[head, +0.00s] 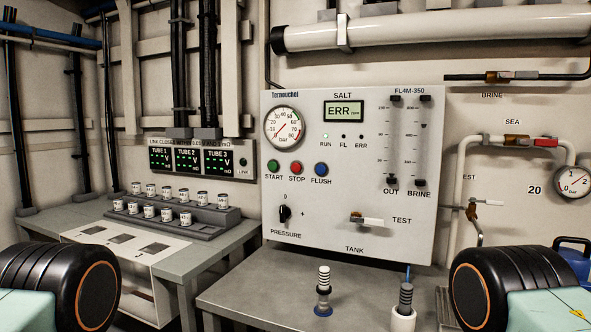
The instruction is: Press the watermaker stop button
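The red stop button (297,168) is on the front of the white watermaker panel (345,230), with the label STOP under it. It sits between the green start button (273,166) and the blue flush button (321,170). Nothing covers the three buttons. The display (344,111) above reads ERR, and a green light shows over RUN. Neither gripper is in view.
A grey table (250,300) stands below the panel, with a striped fitting (324,285) and another in a white cup (403,318). A pressure knob (285,213) and a test valve handle (372,221) stick out of the panel. A bench (225,245) with small cups is at left.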

